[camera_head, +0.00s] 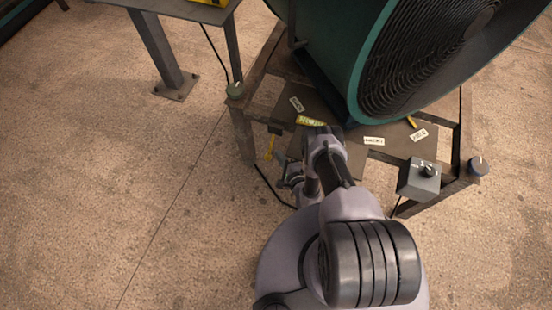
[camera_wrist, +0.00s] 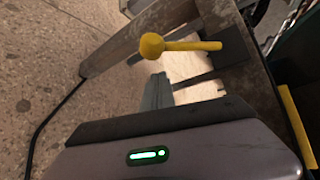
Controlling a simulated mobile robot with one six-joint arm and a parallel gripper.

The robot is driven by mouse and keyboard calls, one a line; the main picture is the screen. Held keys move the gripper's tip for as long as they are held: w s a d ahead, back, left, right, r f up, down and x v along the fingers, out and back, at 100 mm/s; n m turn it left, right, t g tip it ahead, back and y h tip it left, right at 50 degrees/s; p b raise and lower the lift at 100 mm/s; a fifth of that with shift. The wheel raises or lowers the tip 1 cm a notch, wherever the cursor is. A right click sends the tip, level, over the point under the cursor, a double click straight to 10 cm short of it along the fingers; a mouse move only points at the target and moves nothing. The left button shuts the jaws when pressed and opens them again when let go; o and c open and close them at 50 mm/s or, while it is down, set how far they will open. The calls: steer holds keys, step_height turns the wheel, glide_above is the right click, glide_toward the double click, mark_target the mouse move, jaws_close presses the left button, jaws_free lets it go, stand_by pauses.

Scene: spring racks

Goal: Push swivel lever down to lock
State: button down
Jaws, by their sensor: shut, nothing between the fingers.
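The swivel lever is a yellow bar with a round knob at one end. In the wrist view the lever (camera_wrist: 190,46) lies nearly level across the metal frame, with its knob at the left, just beyond my fingertips. In the head view the lever (camera_head: 270,148) hangs at the front left of the stand. My gripper (camera_wrist: 158,78) is shut and empty, its fingers pointing at the lever just below the knob. A small gap seems to show between them; contact cannot be told. In the head view my gripper (camera_head: 284,182) is partly hidden by my arm.
A large green drum fan (camera_head: 350,60) sits on the metal stand (camera_head: 243,135). A black cable (camera_wrist: 50,118) runs along the floor. A grey table leg (camera_head: 155,50) stands at the back left. Open floor lies left.

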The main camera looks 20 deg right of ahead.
steer(key=shift+s+a+r, duration=0.2)
steer(key=shift+a+r, duration=0.1)
steer(key=shift+a, duration=0.2)
steer(key=shift+s+a+r, duration=0.2)
steer(key=shift+a+r, duration=0.05)
steer(key=shift+a, duration=0.2)
steer(key=shift+s+a+r+m+g+p, duration=0.25)
steer(key=shift+a+r+m+g+p, duration=0.1)
steer(key=shift+a+g+p, duration=0.1)
